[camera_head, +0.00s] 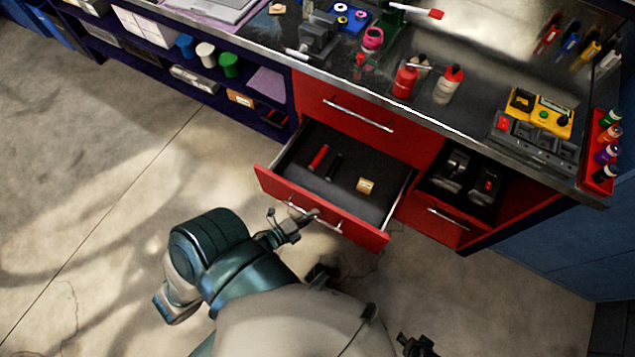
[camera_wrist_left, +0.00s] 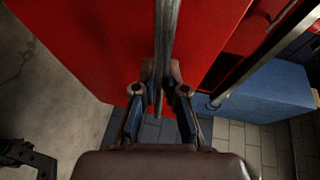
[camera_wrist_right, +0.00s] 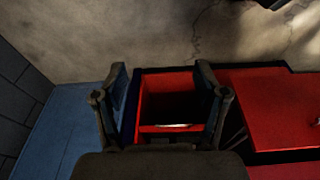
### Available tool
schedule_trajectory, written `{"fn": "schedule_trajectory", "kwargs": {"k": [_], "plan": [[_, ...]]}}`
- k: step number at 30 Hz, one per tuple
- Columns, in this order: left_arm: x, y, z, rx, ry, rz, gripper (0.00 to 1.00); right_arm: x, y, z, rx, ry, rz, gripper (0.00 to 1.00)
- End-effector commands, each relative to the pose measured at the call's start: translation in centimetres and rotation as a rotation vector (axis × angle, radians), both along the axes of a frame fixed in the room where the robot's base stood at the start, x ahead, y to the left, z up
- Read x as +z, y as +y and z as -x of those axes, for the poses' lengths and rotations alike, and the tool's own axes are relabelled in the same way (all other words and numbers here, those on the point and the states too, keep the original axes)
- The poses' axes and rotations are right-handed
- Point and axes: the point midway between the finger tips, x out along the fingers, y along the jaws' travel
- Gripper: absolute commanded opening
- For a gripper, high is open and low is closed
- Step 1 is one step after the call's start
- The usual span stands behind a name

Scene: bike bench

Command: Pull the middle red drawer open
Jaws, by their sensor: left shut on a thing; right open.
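The middle red drawer (camera_head: 362,231) stands pulled out from the bench in the head view, its dark tray showing. Inside lie a red-handled tool (camera_head: 318,158), a black-handled one (camera_head: 335,166) and a small tan roll (camera_head: 366,186). My left gripper (camera_head: 306,219) is at the drawer's front, shut on its metal handle. In the left wrist view the handle bar (camera_wrist_left: 167,38) runs between the closed fingers (camera_wrist_left: 160,95), in front of the red face. My right gripper (camera_wrist_right: 162,80) is open and empty in the right wrist view, apart from the drawers.
The top red drawer (camera_head: 335,118) is shut. A lower right drawer (camera_head: 430,221) is open with black parts inside. Bottles, a yellow tool case (camera_head: 541,112) and a vise lie on the bench top. Bare concrete floor lies to the left.

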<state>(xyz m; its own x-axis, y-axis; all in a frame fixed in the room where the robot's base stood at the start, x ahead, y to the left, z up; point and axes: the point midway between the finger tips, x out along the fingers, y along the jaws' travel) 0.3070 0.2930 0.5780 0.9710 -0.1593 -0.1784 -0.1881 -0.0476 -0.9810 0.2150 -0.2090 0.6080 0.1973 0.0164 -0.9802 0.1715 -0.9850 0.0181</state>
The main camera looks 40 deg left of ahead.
Motion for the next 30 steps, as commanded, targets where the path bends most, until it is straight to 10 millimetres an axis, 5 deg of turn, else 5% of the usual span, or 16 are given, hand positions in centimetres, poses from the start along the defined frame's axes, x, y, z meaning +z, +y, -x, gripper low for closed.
{"fn": "schedule_trajectory", "kwargs": {"k": [9,24,28,30], "plan": [[-0.3,-1.5,4.0,-0.006,0.008,0.005,0.0,-2.4,0.1,-0.2,0.002,0.005,0.0,0.72],[-0.4,-1.6,4.7,-0.006,0.01,0.003,0.0,-2.9,0.3,-0.2,0.003,0.005,0.001,0.72],[-0.4,-1.5,4.7,-0.005,0.009,0.002,0.37,-2.9,0.3,-0.2,0.002,0.005,0.001,0.72],[-0.3,-1.4,4.6,-0.005,0.008,0.002,0.37,-2.9,0.3,-0.2,0.002,0.005,0.001,0.72]]}}
